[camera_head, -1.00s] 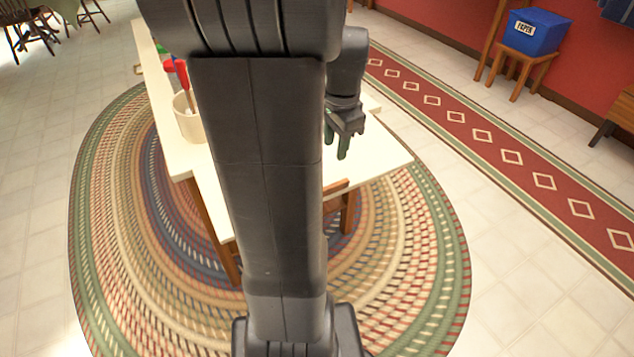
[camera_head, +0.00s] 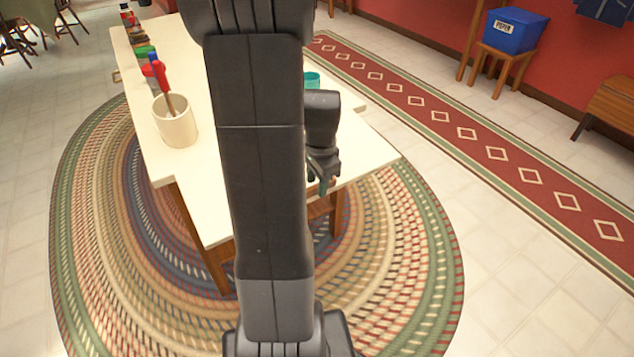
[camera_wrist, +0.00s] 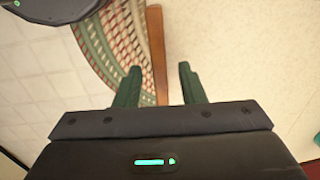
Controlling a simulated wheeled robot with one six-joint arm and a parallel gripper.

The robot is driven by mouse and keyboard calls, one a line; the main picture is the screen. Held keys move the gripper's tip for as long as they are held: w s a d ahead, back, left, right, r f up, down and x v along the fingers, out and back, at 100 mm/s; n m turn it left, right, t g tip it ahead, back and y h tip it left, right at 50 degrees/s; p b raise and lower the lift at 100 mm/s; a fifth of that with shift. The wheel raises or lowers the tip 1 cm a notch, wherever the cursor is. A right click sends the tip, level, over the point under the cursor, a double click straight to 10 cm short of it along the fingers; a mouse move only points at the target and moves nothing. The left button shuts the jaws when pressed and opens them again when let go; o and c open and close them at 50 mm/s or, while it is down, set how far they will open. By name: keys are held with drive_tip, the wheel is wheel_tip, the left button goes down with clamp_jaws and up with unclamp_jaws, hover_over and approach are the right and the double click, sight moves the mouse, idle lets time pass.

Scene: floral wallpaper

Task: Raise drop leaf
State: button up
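The table (camera_head: 140,95) has a cream top and wooden legs. A narrower cream panel at its near end, apparently the drop leaf (camera_head: 365,150), shows to the right of my arm; its exact tilt is unclear. My arm hides the middle of it. My gripper (camera_head: 322,183) is at the panel's near edge in the head view, fingers pointing down. In the wrist view my gripper (camera_wrist: 158,88) is open, with two green fingers apart. A brown wooden strip (camera_wrist: 158,50) shows between them, beside a smooth cream surface (camera_wrist: 225,50). Contact is not clear.
A cream crock (camera_head: 177,127) with a red-handled tool and several small containers stand along the table's left side. A teal cup (camera_head: 312,80) is partly behind my arm. A braided oval rug (camera_head: 410,260) lies below. A blue bin (camera_head: 515,32) stands on a stool far right.

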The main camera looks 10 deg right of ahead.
drive_tip(key=shift+f, duration=0.1)
clamp_jaws()
drive_tip(key=shift+w+r+p, duration=0.2)
drive_tip(key=shift+r+p, duration=0.35)
drive_tip(key=shift+r, duration=0.15)
drive_tip(key=shift+w+r+p, duration=0.15)
drive_tip(key=shift+r+p, duration=0.4)
drive_tip(key=shift+r, duration=0.1)
unclamp_jaws()
drive_tip(key=shift+a, duration=0.15)
wheel_tip(320, 180, up, 14)
drive_tip(key=s+p, duration=0.1)
drive_tip(key=p, duration=0.1)
drive_tip(key=shift+s+d+f, duration=0.15)
drive_tip(key=shift+d+f, duration=0.05)
